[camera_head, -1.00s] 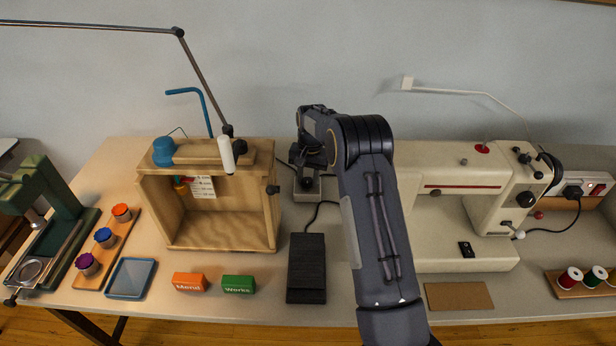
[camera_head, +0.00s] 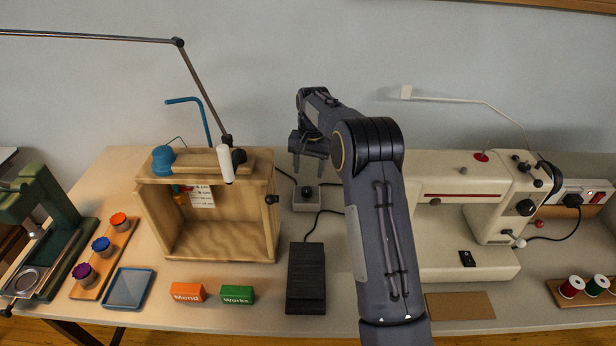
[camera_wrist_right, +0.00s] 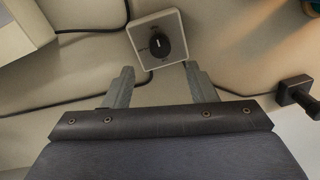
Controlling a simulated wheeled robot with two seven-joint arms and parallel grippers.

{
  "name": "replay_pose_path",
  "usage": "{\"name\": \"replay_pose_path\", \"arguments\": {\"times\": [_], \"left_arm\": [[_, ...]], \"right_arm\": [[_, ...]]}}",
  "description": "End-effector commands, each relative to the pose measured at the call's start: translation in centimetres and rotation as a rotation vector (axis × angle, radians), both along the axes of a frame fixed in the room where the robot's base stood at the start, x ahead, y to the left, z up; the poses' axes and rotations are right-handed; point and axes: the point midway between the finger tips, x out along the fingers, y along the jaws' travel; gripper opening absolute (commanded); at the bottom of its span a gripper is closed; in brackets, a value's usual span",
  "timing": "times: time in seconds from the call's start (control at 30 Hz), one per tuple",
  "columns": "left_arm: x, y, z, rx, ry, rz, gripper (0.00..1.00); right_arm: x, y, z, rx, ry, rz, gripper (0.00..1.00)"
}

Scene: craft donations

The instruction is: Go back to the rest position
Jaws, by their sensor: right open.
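My right gripper (camera_head: 309,162) is open and empty in the head view, held above the table near a small box with a black dial (camera_head: 306,197). In the right wrist view the two fingers of the right gripper (camera_wrist_right: 158,90) are spread apart, with the dial box (camera_wrist_right: 158,42) beyond the fingertips and nothing between them. My right arm reaches in from the bottom of the head view and hides part of the table and the left end of the sewing machine. My left gripper is not in view.
A wooden box (camera_head: 222,246) stands left of the gripper, a sewing machine (camera_head: 455,190) right. A black pedal (camera_head: 306,279), orange block (camera_head: 188,292) and green block (camera_head: 237,294) are in front. A green press (camera_head: 52,215) stands far left; thread spools (camera_head: 571,286) sit far right.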

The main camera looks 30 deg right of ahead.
Motion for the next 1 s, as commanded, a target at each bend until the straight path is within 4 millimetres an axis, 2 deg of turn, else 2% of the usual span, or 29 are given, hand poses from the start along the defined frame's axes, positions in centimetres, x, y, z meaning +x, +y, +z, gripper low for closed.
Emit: {"name": "replay_pose_path", "arguments": {"times": [0.57, 0.67, 0.77, 0.83, 1.0], "left_arm": [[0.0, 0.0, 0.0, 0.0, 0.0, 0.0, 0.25], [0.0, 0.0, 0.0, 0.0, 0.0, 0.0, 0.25], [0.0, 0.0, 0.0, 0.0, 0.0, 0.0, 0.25], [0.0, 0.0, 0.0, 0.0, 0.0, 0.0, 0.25], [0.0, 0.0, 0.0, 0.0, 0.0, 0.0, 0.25]], "right_arm": [[0.0, 0.0, 0.5, 0.001, -0.001, 0.0, 0.52], [-0.6, 0.0, 1.4, 0.011, -0.013, 0.004, 0.52], [-2.5, 0.2, 3.8, 0.043, -0.048, 0.022, 0.52], [-4.7, 0.7, 6.0, 0.075, -0.086, 0.046, 0.52], [-11.8, 3.5, 11.1, 0.15, -0.201, 0.144, 0.52]]}}
